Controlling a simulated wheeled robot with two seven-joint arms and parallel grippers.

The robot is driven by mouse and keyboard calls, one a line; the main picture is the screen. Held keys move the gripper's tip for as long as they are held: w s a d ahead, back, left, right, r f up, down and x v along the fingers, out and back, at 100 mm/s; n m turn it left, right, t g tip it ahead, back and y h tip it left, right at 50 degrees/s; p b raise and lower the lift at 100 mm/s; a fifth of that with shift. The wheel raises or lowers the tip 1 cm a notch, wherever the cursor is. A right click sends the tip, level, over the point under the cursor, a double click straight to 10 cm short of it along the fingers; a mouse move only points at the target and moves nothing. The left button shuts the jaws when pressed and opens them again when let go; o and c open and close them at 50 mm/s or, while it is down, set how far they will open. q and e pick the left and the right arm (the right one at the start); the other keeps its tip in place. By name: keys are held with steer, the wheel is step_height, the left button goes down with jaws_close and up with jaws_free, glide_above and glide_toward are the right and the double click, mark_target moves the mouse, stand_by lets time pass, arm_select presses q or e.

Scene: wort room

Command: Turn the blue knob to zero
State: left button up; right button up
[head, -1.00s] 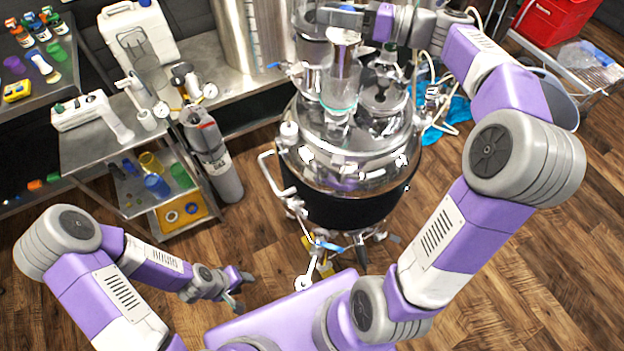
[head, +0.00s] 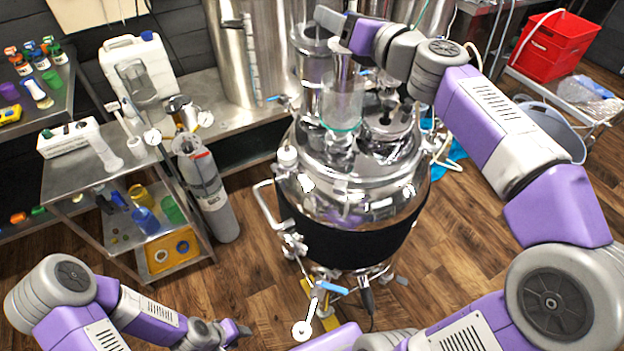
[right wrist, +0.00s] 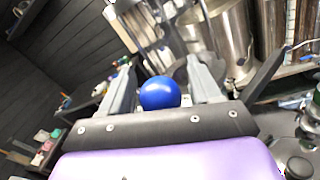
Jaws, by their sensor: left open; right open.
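A round blue knob (right wrist: 160,93) sits between the two grey fingers of my right gripper (right wrist: 161,72) in the right wrist view. The fingers stand apart on either side of it; I cannot tell whether either touches it. In the head view my right gripper (head: 330,20) is above the glass top of the steel vessel (head: 350,185), and the knob cannot be made out there. My left gripper (head: 240,332) is open and empty, low at the left, away from the vessel.
A steel cart (head: 75,178) with a white pump and cups stands left of the vessel, with a grey gas cylinder (head: 208,190) beside it. Blue valve levers (head: 332,287) show at the vessel's base. A red crate (head: 553,45) is at the upper right.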

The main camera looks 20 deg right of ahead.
steer(key=shift+m+h, duration=1)
steer(key=shift+h, duration=0.7)
steer(key=shift+d+m+h, duration=0.3)
steer(key=shift+m+h, duration=0.2)
steer(key=shift+h, duration=0.3)
steer(key=shift+p, duration=0.35)
steer(key=shift+m+h, duration=0.3)
steer(key=shift+h, duration=0.2)
